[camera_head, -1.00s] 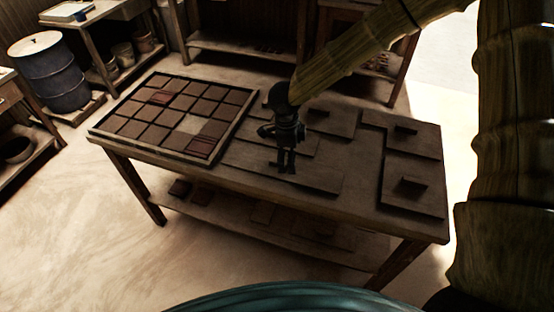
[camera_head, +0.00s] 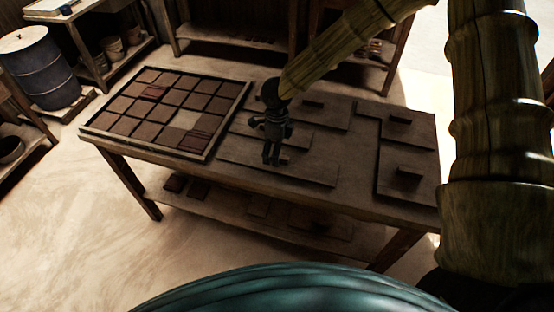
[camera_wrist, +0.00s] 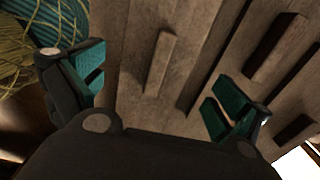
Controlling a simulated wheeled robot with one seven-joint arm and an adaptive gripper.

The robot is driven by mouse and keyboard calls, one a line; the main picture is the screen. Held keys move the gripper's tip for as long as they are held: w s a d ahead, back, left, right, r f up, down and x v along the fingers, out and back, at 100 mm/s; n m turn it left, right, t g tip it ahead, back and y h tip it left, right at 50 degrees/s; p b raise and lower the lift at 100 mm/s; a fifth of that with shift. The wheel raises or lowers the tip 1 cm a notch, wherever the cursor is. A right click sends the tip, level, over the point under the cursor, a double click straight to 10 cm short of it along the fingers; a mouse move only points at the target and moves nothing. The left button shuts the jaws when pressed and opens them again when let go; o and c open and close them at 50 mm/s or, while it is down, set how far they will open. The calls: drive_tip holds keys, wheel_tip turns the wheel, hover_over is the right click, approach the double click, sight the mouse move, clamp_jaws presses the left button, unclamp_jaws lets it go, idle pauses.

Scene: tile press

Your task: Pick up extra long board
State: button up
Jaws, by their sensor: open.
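A long, thin wooden board (camera_head: 312,174) lies flat along the front edge of the table; it looks like the longest board there. In the wrist view, the board (camera_wrist: 130,40) carries a raised block handle (camera_wrist: 160,62). My gripper (camera_head: 271,162) points down over the left-middle part of this board. In the wrist view, my gripper (camera_wrist: 155,85) has its teal-padded fingers wide apart, one on each side of the handle. The fingers hold nothing, and I cannot tell how far above the board they are.
The table (camera_head: 365,200) holds several other handled boards, with one (camera_head: 410,180) at the right and another (camera_head: 325,112) behind. A tray of brown tiles (camera_head: 214,150) with one empty cell fills the left end. A blue barrel (camera_head: 42,75) stands far left.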

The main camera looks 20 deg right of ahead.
drive_tip(key=shift+s+f+p, duration=0.1)
drive_tip(key=shift+f+p, duration=0.4)
drive_tip(key=shift+f, duration=1.4)
